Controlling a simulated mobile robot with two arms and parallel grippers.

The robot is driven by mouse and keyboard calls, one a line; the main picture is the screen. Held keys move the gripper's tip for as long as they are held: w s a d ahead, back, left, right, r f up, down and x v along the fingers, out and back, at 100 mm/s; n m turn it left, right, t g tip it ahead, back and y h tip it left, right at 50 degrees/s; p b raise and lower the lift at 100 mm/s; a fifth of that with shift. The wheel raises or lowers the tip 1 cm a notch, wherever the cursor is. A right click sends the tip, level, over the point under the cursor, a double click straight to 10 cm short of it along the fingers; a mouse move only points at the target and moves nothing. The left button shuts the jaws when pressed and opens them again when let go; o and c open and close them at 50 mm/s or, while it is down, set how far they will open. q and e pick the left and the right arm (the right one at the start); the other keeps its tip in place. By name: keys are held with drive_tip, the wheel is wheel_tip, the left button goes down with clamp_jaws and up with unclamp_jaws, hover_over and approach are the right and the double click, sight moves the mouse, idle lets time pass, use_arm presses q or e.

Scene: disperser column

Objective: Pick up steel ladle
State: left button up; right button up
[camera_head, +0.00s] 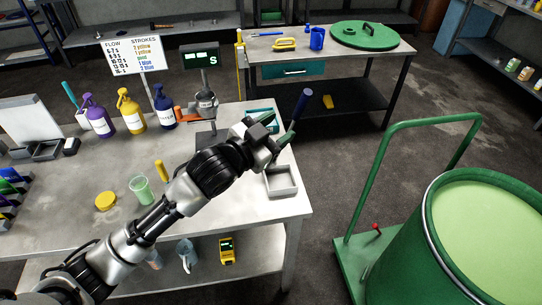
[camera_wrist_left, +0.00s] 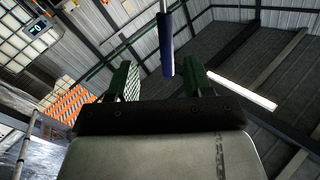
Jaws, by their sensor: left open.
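A blue handle on a thin steel shaft, which looks like the steel ladle's, shows in the left wrist view (camera_wrist_left: 166,45). There its end hangs in the gap between the two fingers, with no clear contact. The ladle's bowl is not visible. My left gripper is open; its green fingers also show in the left wrist view (camera_wrist_left: 161,82). My right gripper is not in view.
A steel tray (camera_head: 282,191) sits just below the gripper at the table (camera_head: 235,205) edge. A green cup (camera_head: 142,190) and several bottles stand left. A green drum (camera_head: 425,250) on a cart is at right. Another table (camera_head: 270,55) stands behind.

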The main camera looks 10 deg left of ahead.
sight(296, 112)
use_arm(q)
drive_tip(key=x, duration=0.3)
drive_tip(key=shift+w+d+p, duration=0.15)
drive_tip(key=shift+w+p, duration=0.05)
drive_tip(key=shift+p, duration=0.1)
drive_tip(key=x, duration=0.1)
drive_tip(key=p+x, duration=0.1)
drive_tip(key=x, duration=0.1)
drive_tip(key=p+x, duration=0.1)
drive_tip(key=shift+w+a, duration=0.3)
drive_tip(key=shift+w, duration=0.2)
drive_tip(key=shift+w+d+f, duration=0.2)
drive_tip(key=shift+w+d, duration=0.05)
drive_tip(key=shift+w, duration=0.05)
drive_tip(key=shift+s, duration=0.1)
drive_tip(key=shift+a, duration=0.1)
drive_tip(key=shift+c, duration=1.2)
drive_tip(key=shift+r, duration=0.1)
clamp_jaws()
